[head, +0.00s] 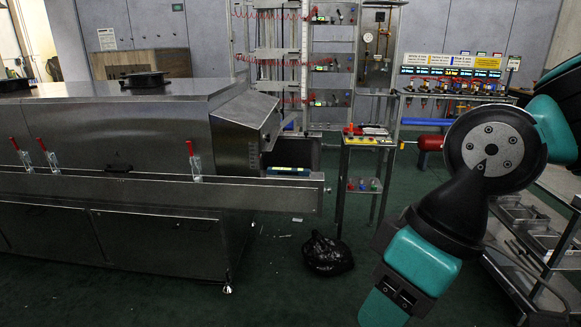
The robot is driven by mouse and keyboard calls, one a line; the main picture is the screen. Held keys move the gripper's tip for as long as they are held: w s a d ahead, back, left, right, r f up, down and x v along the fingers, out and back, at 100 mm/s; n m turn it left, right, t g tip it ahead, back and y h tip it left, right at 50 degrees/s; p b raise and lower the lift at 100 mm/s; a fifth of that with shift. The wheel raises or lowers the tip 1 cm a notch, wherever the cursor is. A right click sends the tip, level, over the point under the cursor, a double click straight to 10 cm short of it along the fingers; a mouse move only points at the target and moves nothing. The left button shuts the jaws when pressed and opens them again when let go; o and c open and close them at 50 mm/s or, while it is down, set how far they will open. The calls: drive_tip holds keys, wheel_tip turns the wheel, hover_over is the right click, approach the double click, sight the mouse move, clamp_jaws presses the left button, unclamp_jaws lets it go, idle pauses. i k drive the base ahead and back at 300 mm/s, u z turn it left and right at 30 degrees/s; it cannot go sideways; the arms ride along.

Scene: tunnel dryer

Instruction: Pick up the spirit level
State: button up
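A small, long, flat item with blue and yellow-green colouring (290,170) lies at the right end of the steel tunnel dryer (110,130), just behind the side rail. It may be the spirit level, but it is too small to tell for sure. The rail in front of it hides its lower part. My teal and black arm fills the right side of the head view, well to the right of this item. My gripper is out of the picture.
A black bag (327,253) lies on the green floor (290,290). A metal rack (530,235) stands at the right. Red-handled clamps (195,165) rise along the rail.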

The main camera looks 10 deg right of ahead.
sight(300, 173)
drive_tip(key=u, duration=0.45)
drive_tip(key=i, duration=2.4)
drive_tip(key=z, duration=0.45)
